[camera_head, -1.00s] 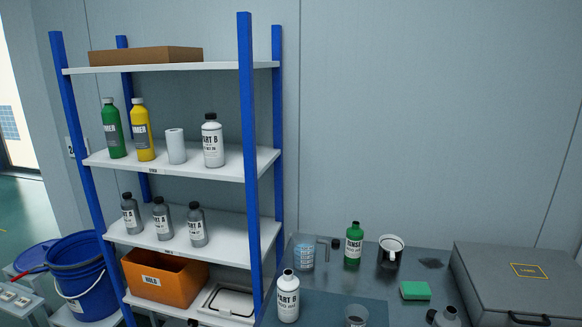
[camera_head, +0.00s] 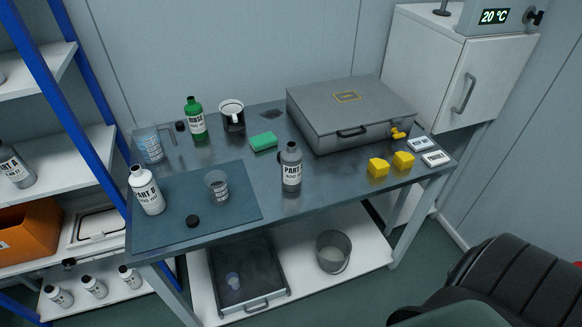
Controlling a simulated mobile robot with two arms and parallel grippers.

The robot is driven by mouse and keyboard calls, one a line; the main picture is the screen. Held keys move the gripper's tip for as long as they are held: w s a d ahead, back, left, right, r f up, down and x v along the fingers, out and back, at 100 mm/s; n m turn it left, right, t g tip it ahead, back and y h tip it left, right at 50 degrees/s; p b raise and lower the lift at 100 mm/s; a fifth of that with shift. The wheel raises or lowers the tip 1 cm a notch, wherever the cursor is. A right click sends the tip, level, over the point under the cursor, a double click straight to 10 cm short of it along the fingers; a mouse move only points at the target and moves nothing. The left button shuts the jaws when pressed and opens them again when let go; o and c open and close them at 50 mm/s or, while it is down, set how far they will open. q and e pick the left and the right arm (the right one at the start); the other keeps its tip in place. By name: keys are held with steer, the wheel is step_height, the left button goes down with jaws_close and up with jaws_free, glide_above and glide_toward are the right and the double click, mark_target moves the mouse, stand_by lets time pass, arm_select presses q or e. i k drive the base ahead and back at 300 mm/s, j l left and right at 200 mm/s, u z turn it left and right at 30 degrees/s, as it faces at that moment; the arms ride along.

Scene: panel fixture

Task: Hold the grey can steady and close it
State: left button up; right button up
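The grey can (camera_head: 291,171), a bottle labelled PART A, stands upright on the workbench (camera_head: 330,185), right of the dark blue mat. Its narrow neck shows no clear black cap; I cannot tell its opening from here. A small dark piece, perhaps a cap (camera_head: 281,158), shows behind its left shoulder, partly hidden. A black cap (camera_head: 192,221) lies on the mat (camera_head: 235,222). Another black cap (camera_head: 180,126) lies at the back of the bench. Neither of my grippers is in view.
On the mat stand a white PART B bottle (camera_head: 146,190) and a clear cup (camera_head: 217,187). Behind are a green bottle (camera_head: 195,119), a mug (camera_head: 232,117) and a green sponge (camera_head: 264,142). A grey case (camera_head: 345,112) and yellow blocks (camera_head: 378,168) lie to the right.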

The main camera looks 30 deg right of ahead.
mark_target(291, 158)
steer(key=i+l+z, duration=0.15)
steer(key=l, duration=0.3)
steer(key=i+l+z, duration=0.15)
steer(key=l, duration=0.25)
steer(key=i+l+z, duration=0.15)
steer(key=l, duration=0.25)
steer(key=i+l, duration=0.05)
steer(key=i, duration=0.05)
